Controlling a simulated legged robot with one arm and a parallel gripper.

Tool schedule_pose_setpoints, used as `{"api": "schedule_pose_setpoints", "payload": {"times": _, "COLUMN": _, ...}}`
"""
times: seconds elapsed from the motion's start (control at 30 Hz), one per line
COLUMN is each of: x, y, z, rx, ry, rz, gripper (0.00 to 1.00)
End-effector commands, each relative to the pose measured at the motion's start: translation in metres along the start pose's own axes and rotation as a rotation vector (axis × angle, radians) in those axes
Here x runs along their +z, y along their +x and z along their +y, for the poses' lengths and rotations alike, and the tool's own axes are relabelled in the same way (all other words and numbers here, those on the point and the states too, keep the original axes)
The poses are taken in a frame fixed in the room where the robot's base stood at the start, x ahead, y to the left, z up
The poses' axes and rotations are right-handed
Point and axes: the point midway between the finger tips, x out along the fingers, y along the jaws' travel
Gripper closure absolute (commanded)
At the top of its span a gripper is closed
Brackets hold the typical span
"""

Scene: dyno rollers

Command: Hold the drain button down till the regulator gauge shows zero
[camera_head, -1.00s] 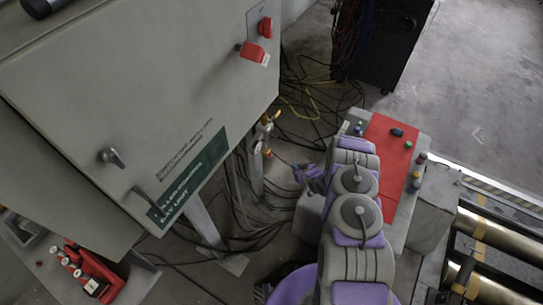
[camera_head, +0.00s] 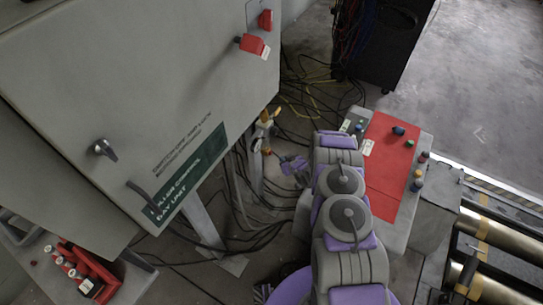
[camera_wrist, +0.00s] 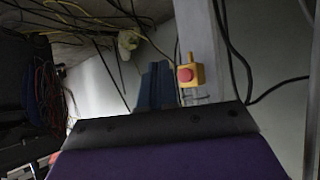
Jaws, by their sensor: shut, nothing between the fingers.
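A small yellow fitting with a round red button (camera_wrist: 185,75) faces the camera beside a grey post in the wrist view; I cannot tell for certain that it is the drain button. In the head view, a yellow and pale assembly (camera_head: 264,130) stands by the cabinet leg, perhaps the regulator. No gauge dial or needle is readable in either view. My gripper (camera_head: 291,164) is right of and slightly below that assembly, apart from it. In the wrist view my gripper (camera_wrist: 157,70) is shut and empty, its dark blue fingers left of the red button.
A grey control cabinet (camera_head: 90,95) with a red-handled switch fills the left. Loose black and yellow cables (camera_head: 235,200) lie around its legs. A red-topped console (camera_head: 395,165) stands right of my arm. Metal rollers (camera_head: 500,240) lie at the lower right.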

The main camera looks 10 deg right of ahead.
Motion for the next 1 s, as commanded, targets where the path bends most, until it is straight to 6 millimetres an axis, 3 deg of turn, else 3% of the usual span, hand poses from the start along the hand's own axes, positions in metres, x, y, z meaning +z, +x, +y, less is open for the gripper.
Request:
{"api": "schedule_pose_setpoints", "payload": {"times": 0.3, "x": -0.011, "y": 0.016, "z": -0.011, "rx": 0.001, "ry": 0.001, "rz": -0.004, "gripper": 1.0}}
{"api": "schedule_pose_setpoints", "payload": {"times": 1.0, "x": -0.013, "y": 0.017, "z": -0.012, "rx": 0.001, "ry": 0.001, "rz": -0.002, "gripper": 1.0}}
